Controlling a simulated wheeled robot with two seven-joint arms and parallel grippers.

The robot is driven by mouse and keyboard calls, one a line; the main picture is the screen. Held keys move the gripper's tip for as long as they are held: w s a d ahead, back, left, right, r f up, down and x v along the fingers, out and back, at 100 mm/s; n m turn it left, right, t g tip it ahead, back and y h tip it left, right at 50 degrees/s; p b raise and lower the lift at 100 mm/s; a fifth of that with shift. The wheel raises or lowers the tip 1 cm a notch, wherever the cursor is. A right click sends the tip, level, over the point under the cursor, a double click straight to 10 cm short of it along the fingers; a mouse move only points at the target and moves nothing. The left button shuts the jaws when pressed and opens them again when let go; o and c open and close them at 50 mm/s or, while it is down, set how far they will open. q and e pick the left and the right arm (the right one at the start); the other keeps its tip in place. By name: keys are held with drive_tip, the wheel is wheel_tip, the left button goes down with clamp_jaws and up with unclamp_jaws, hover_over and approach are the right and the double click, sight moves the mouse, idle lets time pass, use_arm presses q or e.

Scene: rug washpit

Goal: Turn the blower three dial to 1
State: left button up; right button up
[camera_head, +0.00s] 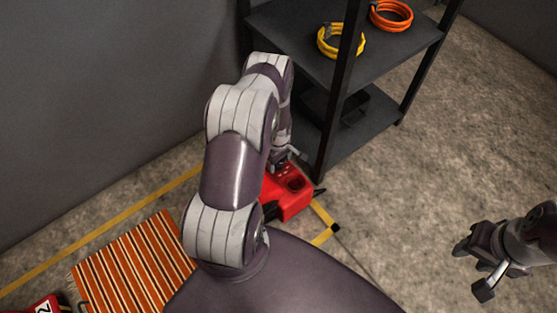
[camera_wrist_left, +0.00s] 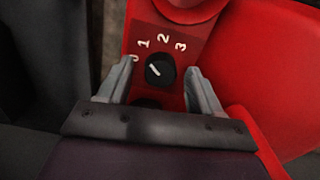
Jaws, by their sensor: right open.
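The red blower (camera_head: 292,203) stands on the floor by the shelf's front post, partly hidden behind my left arm. In the left wrist view its panel has a black dial (camera_wrist_left: 160,70) with a short slanted white mark. The numbers 1, 2 and 3 show above the dial, with a partly hidden 0 at the left; I cannot tell which number the mark points to. My left gripper (camera_wrist_left: 159,92) is open, its fingers apart on either side of the dial. In the head view its tips are mostly hidden. My right gripper (camera_head: 476,268) is open and empty above the floor at right.
A dark shelf (camera_head: 390,62) stands close behind the blower, holding a yellow coil (camera_head: 341,52) and an orange coil (camera_head: 391,28). A striped rug (camera_head: 130,262) lies at left. Another red object (camera_head: 38,307) marked 2 shows at the bottom left. Floor at right is clear.

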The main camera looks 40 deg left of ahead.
use_arm(q)
wheel_tip(320, 180, up, 13)
drive_tip(key=p, duration=0.6)
drive_tip(key=shift+f+p, duration=0.15)
drive_tip(key=shift+p, duration=0.25)
